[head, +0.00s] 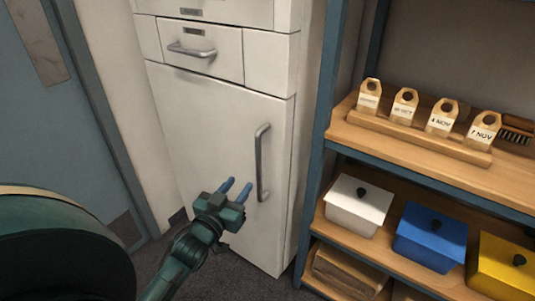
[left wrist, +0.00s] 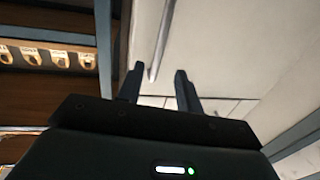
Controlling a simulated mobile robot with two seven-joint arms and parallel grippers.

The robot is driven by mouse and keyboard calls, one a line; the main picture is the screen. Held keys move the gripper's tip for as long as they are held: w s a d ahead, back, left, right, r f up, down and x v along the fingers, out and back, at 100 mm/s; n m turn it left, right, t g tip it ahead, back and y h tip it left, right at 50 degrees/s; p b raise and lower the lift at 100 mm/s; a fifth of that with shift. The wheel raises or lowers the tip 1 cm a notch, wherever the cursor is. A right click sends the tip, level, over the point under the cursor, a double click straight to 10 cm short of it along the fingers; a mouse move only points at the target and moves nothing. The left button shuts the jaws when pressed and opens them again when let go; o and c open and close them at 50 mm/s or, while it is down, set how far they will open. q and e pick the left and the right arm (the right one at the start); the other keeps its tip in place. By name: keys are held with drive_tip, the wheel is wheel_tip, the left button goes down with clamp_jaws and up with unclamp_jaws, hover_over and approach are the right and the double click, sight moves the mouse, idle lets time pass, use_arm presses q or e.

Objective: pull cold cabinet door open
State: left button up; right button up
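The cold cabinet door (head: 205,140) is a white panel and looks closed, flush with the cabinet front. Its vertical grey bar handle (head: 259,163) is near the door's right edge. My left gripper (head: 237,188) is in front of the door, just left of the handle's lower part, with its two fingers apart. In the left wrist view the open fingers (left wrist: 158,82) point towards the handle (left wrist: 160,42), which shows between and beyond the fingertips. I see no contact with the handle. My right gripper is not in view.
A drawer (head: 200,50) with its own handle is above the door. To the right stands a blue-framed shelf (head: 410,145) with tags and white, blue and yellow lidded boxes. A blue-grey door (head: 60,130) is at the left. Dark floor shows below.

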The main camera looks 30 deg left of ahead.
sight(257, 161)
use_arm(q)
drive_tip(key=w, duration=0.4)
drive_tip(key=w+a, duration=0.1)
drive_tip(key=w, duration=0.7)
drive_tip(key=shift+w+a, duration=0.3)
drive_tip(key=shift+w, duration=0.1)
drive_tip(key=shift+c, duration=0.2)
clamp_jaws()
